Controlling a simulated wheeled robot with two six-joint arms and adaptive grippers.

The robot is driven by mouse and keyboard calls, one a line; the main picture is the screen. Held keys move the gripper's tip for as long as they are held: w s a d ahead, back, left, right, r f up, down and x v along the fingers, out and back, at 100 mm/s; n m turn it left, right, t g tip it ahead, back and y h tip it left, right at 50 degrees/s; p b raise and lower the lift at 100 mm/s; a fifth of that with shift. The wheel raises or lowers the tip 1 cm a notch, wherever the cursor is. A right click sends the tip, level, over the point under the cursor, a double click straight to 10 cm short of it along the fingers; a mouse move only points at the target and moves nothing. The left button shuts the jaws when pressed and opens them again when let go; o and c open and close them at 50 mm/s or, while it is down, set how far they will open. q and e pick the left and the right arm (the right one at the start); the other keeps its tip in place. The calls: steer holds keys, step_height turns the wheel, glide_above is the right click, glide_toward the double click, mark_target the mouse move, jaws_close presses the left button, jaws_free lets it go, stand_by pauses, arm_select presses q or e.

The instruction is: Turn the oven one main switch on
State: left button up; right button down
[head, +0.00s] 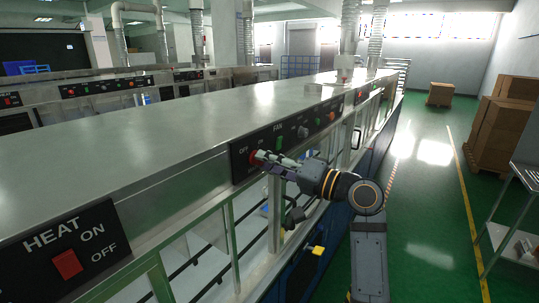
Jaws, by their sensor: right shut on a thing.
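A black control panel (240,172) is on the front face of the long metal oven housing. A red switch (256,156) sits at its left end, beside the letters OFF. My right gripper (264,157) reaches in from the right with its fingertips at this red switch and is shut on it. The fingers partly hide the switch and the lettering around it, so its exact position cannot be told. My left gripper is not in view.
A HEAT panel with a red switch (67,264) is at the lower left. A grey knob (303,132) and buttons lie right of my gripper. A yellow handle (317,250) is below. Boxes (503,125) stand right, beside open green floor.

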steer(key=shift+r+m+p, duration=0.1)
steer(key=shift+m+p, duration=1.45)
steer(key=shift+m, duration=0.55)
steer(key=c, duration=1.1)
jaws_free()
steer(key=shift+o, duration=0.2)
steer(key=v, duration=1.2)
